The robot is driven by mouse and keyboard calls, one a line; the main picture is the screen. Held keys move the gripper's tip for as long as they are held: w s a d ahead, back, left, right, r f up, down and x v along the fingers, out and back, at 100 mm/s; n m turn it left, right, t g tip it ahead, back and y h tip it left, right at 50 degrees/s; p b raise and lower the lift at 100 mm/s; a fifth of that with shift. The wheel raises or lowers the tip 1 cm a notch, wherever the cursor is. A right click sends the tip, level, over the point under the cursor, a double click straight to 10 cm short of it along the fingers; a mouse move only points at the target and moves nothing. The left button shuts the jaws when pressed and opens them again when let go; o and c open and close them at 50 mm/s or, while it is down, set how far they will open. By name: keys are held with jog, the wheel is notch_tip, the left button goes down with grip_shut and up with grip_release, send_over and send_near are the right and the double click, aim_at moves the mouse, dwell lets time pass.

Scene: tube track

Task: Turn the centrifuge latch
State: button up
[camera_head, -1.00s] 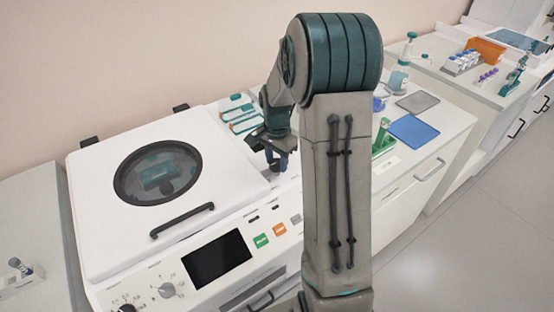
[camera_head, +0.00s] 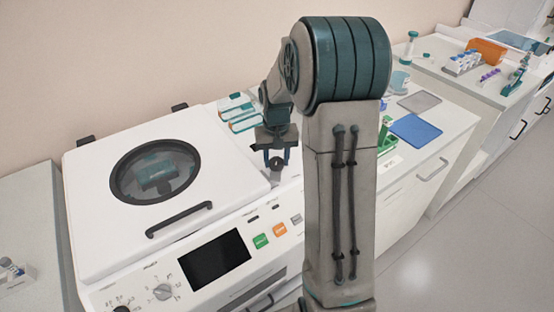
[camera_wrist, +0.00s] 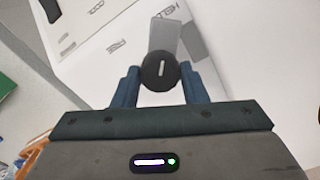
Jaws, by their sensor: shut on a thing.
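The centrifuge (camera_head: 95,210) is a white box at left with a closed lid, a round window and a black bar handle (camera_head: 180,219). In the wrist view, the latch is a round black knob (camera_wrist: 160,71) with a pale line on its face, between the two blue fingers of my gripper (camera_wrist: 160,88). A grey strip (camera_wrist: 166,33) extends behind the knob. In the head view my gripper (camera_head: 277,163) points down at the centrifuge's right side, shut on the latch. My gripper mostly hides the latch there.
The centrifuge's front panel has a dark screen (camera_head: 214,258), dials and coloured buttons. Teal-edged trays (camera_head: 238,116) lie behind my gripper. A blue mat (camera_head: 415,130) and a grey mat (camera_head: 419,102) lie on the bench at right. My arm hides part of the bench.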

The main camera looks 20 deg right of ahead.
aim_at(276, 161)
jog(key=n, duration=0.4)
jog(key=shift+w+n, duration=0.1)
jog(key=shift+n, duration=0.2)
jog(key=shift+r+n+b, duration=0.1)
jog(key=shift+n+b, duration=0.2)
jog(key=shift+n, duration=1.3)
jog(key=o, duration=1)
notch_tip(276, 161, up, 14)
jog(key=shift+f+b, duration=0.1)
jog(key=shift+b, duration=0.3)
jog(key=shift+a, duration=0.1)
jog(key=s+a+f+m+t, duration=0.1)
jog(key=s+a, duration=0.2)
jog(key=s, duration=0.4)
jog(key=s+a+f+m+t, duration=0.1)
jog(key=s+a+f+m, duration=0.1)
jog(key=s, duration=0.6)
jog(key=s+a+f+m+t, duration=0.1)
jog(key=s+a, duration=0.4)
jog(key=s, duration=0.2)
jog(key=shift+s+f+m, duration=0.2)
jog(key=shift+m, duration=0.1)
